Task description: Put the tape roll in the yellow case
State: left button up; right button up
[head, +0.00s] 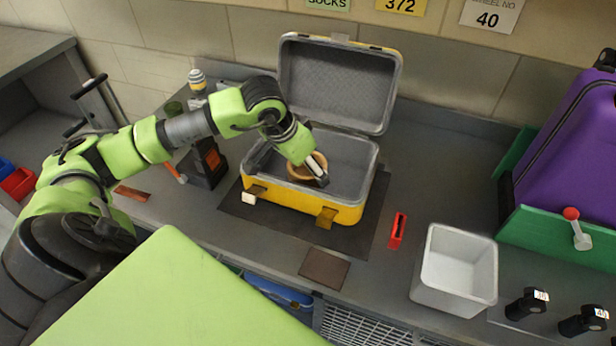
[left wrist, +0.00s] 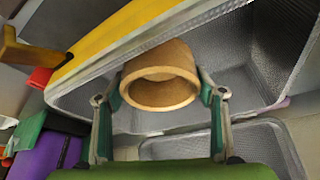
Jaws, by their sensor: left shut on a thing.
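The yellow case (head: 286,202) stands open on a dark mat, its grey-lined lid raised at the back. The tan tape roll (head: 295,174) is inside the case opening, over the left half of the grey interior. My left gripper (head: 318,172) reaches down into the case and is shut on the tape roll. In the left wrist view the tape roll (left wrist: 160,77) sits between the two fingers of the left gripper (left wrist: 160,100), with the case's yellow wall (left wrist: 120,38) beyond. I cannot tell whether the roll touches the case floor. My right gripper is not in view.
A white bin (head: 455,262) stands right of the case, with a small red item (head: 397,231) between them. A purple suitcase (head: 575,150) in a green holder is at the far right. A black device (head: 207,163) stands left of the case.

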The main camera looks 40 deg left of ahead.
pick_arm(q)
notch_tip(320, 180, down, 4)
jog(key=shift+f+p, duration=0.1)
jog(key=shift+p, duration=0.2)
jog(key=o, duration=0.8)
jog(key=shift+f+b, duration=0.1)
jog(key=shift+b, duration=0.2)
jog(key=shift+o, duration=0.6)
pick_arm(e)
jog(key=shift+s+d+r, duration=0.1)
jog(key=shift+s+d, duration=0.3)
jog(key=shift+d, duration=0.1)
pick_arm(q)
jog(key=shift+d+r+p, duration=0.1)
jog(key=shift+r+p, duration=0.2)
jog(key=shift+p, duration=0.1)
jog(key=b+v, duration=0.1)
jog(key=v, duration=1.1)
jog(key=shift+f+b, duration=0.1)
jog(key=shift+b, duration=0.25)
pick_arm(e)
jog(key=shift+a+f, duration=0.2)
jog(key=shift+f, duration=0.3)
